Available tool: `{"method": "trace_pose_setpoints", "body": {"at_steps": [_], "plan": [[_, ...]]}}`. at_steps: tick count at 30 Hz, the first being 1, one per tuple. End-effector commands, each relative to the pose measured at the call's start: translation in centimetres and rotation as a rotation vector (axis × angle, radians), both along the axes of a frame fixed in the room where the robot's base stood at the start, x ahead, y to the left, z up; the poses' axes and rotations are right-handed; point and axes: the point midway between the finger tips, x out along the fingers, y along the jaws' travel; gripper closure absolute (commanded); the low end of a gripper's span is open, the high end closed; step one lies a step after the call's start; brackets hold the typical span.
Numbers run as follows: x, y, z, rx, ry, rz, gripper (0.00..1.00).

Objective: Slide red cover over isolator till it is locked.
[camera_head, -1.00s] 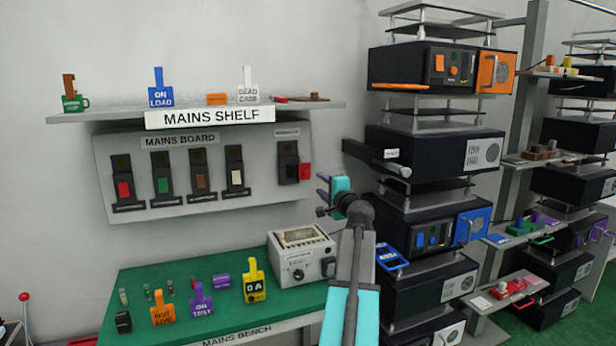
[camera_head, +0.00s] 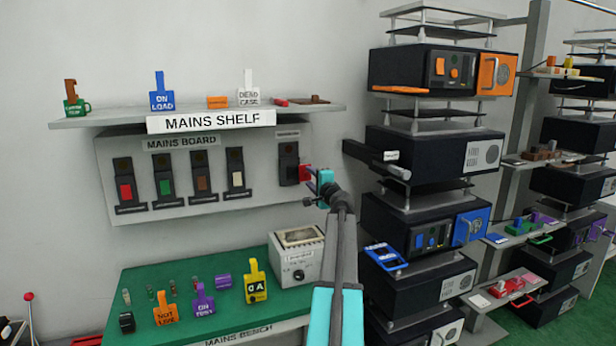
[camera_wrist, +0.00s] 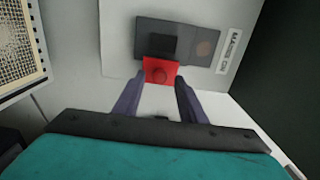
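The isolator (camera_head: 289,165) is a dark upright unit at the right end of the mains board. The red cover (camera_head: 305,173) sits at its right side, partly hidden behind my gripper. In the wrist view the red cover (camera_wrist: 160,72) shows a round knob and overlaps one end of the dark isolator body (camera_wrist: 178,40). My gripper (camera_head: 314,186) is close in front of the cover. In the wrist view my gripper (camera_wrist: 158,86) is open, its two fingers apart on either side of the cover's near edge. I cannot tell whether they touch it.
The mains board (camera_head: 205,208) carries several other switches to the left. The mains shelf (camera_head: 330,107) juts out above it. A grey meter box (camera_head: 297,262) stands on the green bench (camera_head: 150,278) below. A stack of black units (camera_head: 420,150) rises close on the right.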

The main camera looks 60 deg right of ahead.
Motion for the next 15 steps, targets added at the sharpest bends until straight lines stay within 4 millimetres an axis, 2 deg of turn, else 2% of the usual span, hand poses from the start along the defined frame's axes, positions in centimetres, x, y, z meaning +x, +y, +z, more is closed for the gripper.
{"method": "trace_pose_setpoints", "body": {"at_steps": [6,15], "plan": [[1.4,-1.1,0.0,0.000,0.001,0.001,0.62],[1.7,-1.3,-0.1,0.000,0.001,0.000,0.62]]}}
